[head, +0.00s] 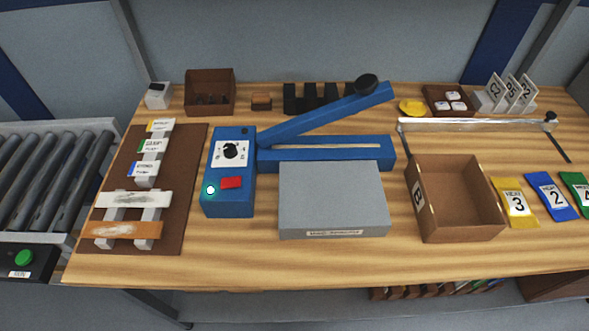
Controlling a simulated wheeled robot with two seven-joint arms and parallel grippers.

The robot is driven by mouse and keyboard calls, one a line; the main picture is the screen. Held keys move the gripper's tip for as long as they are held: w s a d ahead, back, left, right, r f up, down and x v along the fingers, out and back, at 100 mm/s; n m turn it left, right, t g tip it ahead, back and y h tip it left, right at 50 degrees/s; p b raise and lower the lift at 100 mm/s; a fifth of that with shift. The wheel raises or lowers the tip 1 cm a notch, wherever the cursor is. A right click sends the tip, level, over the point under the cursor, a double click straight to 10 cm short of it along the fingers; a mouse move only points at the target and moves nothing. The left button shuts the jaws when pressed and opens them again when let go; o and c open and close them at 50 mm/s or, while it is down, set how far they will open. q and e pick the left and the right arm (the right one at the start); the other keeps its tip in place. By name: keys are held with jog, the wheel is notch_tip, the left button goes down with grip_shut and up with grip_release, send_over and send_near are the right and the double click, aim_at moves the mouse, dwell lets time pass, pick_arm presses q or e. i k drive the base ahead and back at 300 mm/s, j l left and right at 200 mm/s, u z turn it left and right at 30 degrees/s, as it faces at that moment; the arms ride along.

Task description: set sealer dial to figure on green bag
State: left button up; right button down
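The blue sealer (228,190) stands left of the middle of the table with its lever arm raised. Its black dial (231,151) sits on a white plate on the control box; the figures and the pointer direction are too small to read. A red switch and a lit green lamp are below the dial. The green bag (573,181) lies at the right edge, partly cut off by the frame; its white label shows what looks like a 4. Neither of my grippers is in view.
A yellow bag (515,203) marked 3 and a blue bag (552,196) marked 2 lie beside the green one. A brown open box (487,211) and a grey block (333,205) stand in front. A brown board (180,200) with labelled strips lies left. A roller conveyor (40,180) is far left.

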aim_at(229, 151)
jog(key=u, duration=0.85)
jog(key=k+u, duration=0.4)
jog(key=k+j+u, duration=0.2)
jog(key=k+u, duration=0.25)
